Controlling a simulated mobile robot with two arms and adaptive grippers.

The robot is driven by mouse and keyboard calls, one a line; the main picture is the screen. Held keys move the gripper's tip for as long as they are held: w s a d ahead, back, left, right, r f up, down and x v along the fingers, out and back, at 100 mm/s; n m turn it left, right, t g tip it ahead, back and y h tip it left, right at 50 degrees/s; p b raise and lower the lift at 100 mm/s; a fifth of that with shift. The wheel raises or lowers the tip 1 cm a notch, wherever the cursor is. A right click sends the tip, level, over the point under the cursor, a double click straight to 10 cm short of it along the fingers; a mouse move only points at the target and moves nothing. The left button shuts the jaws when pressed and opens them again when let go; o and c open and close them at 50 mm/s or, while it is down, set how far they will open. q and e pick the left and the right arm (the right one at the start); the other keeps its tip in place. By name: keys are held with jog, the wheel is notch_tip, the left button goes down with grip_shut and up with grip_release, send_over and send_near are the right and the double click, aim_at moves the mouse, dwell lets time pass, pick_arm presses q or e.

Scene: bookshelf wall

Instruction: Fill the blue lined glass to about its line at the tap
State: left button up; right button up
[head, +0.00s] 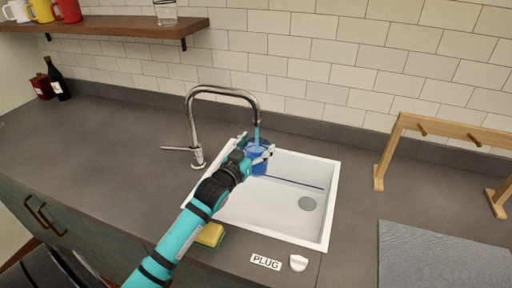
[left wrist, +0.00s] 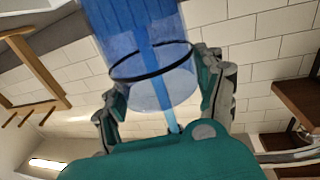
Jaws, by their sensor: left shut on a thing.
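The blue lined glass (head: 257,168) is held in the sink basin under the tap (head: 222,92). My left gripper (head: 257,152) is shut around its side. A blue stream of water (head: 257,136) falls from the spout into the glass. In the left wrist view, which is upside down, the glass (left wrist: 130,30) shows deep blue water reaching about its dark ring line (left wrist: 152,64). The part towards the mouth is paler, with the stream passing through it. The tap's lever (head: 175,149) points left. My right gripper is not in view.
The white sink (head: 325,215) has a drain and a thin dark blue line across its basin. A yellow sponge (head: 210,235), a PLUG label (head: 265,262) and a white plug (head: 298,263) lie in front. A wooden rack (head: 450,130) and grey mat (head: 440,255) are right.

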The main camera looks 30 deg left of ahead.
pick_arm(q)
jog(key=shift+r, duration=0.15)
jog(key=shift+s+d+p, duration=0.2)
jog(key=shift+s+p, duration=0.1)
jog(key=s+d+p, duration=0.2)
jog(key=s+p, duration=0.1)
jog(key=s, duration=0.2)
jog(key=shift+s+d, duration=0.4)
dwell(0.5)
jog(key=shift+s+d+p, duration=0.3)
jog(key=shift+s+d, duration=0.1)
jog(key=shift+s, duration=0.35)
jog(key=shift+s+d+p, duration=0.25)
jog(key=shift+s+d, duration=0.1)
jog(key=shift+s, duration=0.4)
jog(key=shift+s+d+p, duration=0.3)
jog(key=shift+s+d, duration=0.1)
jog(key=shift+s, duration=0.35)
